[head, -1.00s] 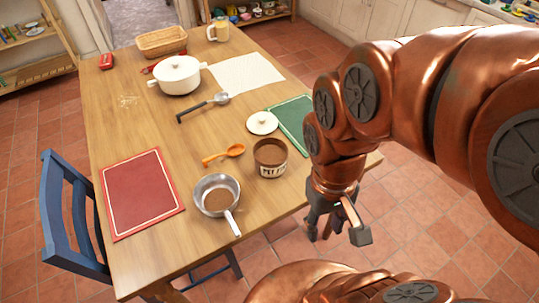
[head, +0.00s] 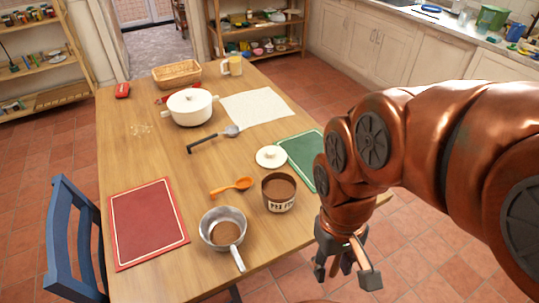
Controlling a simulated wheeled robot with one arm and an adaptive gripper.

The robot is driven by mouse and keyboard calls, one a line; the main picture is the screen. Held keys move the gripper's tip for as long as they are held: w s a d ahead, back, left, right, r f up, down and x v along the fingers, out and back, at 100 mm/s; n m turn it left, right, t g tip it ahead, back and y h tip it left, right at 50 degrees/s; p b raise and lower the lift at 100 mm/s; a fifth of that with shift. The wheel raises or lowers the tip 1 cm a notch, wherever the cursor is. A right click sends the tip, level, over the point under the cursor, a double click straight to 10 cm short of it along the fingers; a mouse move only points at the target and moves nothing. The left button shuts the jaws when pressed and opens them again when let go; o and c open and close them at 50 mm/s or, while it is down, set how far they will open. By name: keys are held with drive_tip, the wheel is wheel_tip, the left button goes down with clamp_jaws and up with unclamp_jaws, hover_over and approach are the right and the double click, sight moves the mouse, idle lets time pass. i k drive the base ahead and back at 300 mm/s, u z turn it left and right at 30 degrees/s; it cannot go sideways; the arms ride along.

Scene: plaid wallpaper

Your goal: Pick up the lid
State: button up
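A small round cream lid (head: 271,157) with a knob lies on the wooden table, between the brown lettered pot and the green board, close to the board's left edge. A second lid, with a knob, sits on the white two-handled pot (head: 191,107) farther back. The brown pot (head: 279,192) stands open in front of the small lid. My gripper (head: 343,276) hangs beyond the table's right edge, to the right of and nearer than the lid. Its fingers are spread apart, with nothing between them.
The green board (head: 304,153) lies right of the lid. An orange spoon (head: 232,187), a saucepan (head: 224,230), a ladle (head: 214,138) and a red board (head: 148,222) also lie on the table (head: 150,160). A blue chair (head: 72,240) stands at left. The table's middle left is clear.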

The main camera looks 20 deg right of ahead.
sight(272, 157)
drive_tip(key=u, duration=0.4)
drive_tip(key=i, duration=0.35)
drive_tip(key=u, duration=0.7)
